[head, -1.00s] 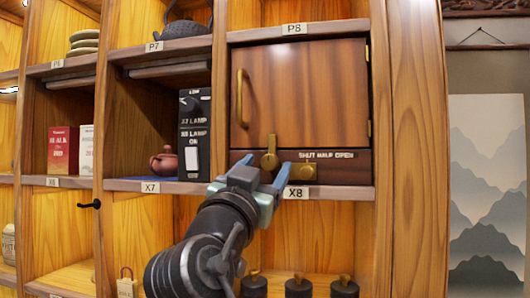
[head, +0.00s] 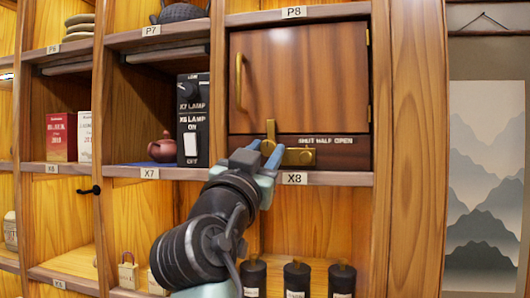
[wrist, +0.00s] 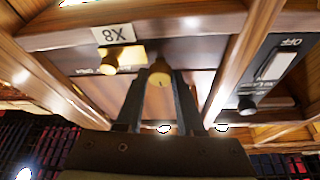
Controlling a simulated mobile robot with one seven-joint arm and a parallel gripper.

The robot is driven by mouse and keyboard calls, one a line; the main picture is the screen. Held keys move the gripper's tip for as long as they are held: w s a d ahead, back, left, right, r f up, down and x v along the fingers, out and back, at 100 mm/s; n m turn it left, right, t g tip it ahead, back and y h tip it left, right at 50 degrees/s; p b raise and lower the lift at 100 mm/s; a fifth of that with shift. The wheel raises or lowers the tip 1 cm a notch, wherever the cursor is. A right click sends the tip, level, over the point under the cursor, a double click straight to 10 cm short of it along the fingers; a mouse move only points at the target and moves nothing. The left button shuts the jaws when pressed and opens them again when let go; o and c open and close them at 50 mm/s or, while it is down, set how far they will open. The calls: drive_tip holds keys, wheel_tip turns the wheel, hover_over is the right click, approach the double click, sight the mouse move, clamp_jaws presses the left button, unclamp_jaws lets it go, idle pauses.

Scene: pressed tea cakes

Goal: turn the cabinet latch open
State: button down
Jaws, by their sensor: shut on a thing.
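The brass cabinet latch (head: 270,130) stands upright on the strip below the wooden cabinet door (head: 300,85), near the word SHUT. The strip reads SHUT, HALF, OPEN from left to right. My gripper (head: 262,153) is shut on the latch's lower part, one finger on each side, hiding some of it. In the wrist view the round brass latch end (wrist: 160,73) sits between my fingertips (wrist: 163,85). A brass block (head: 299,157) sits just right of the latch; it also shows in the wrist view (wrist: 122,60). The door looks closed.
A black lamp switch panel (head: 193,120) stands left of the cabinet, beside a small clay teapot (head: 162,148). The shelf edge (head: 330,179) with label X8 runs just below my gripper. Black canisters (head: 298,278) stand on the shelf below.

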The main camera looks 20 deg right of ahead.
drive_tip(key=shift+n, duration=0.3)
drive_tip(key=n+t+y, duration=0.1)
drive_tip(key=n, duration=0.2)
drive_tip(key=n+t+y+p, duration=0.1)
drive_tip(key=n+y, duration=0.1)
drive_tip(key=n, duration=0.1)
drive_tip(key=shift+s+d+r, duration=0.1)
drive_tip(key=shift+d, duration=0.05)
drive_tip(key=n+y+p, duration=0.1)
drive_tip(key=n, duration=0.2)
drive_tip(key=n+y+p, duration=0.1)
drive_tip(key=n+y, duration=0.1)
drive_tip(key=n, duration=0.2)
drive_tip(key=shift+s+d+r+t, duration=0.1)
drive_tip(key=shift+r+t, duration=0.05)
drive_tip(key=shift+t, duration=0.25)
drive_tip(key=n+y+p, duration=0.1)
drive_tip(key=n, duration=0.1)
drive_tip(key=n+y+p, duration=0.1)
drive_tip(key=n, duration=0.2)
drive_tip(key=shift+r+n+y, duration=0.1)
drive_tip(key=shift+n+y, duration=0.2)
drive_tip(key=shift+y, duration=0.1)
drive_tip(key=shift+d+n+g+y+p, duration=0.1)
drive_tip(key=shift+n+g+y+p, duration=0.3)
drive_tip(key=shift+n, duration=0.75)
drive_tip(key=shift+n+g+y+p, duration=0.25)
drive_tip(key=shift+n+g, duration=0.25)
drive_tip(key=shift+n, duration=0.65)
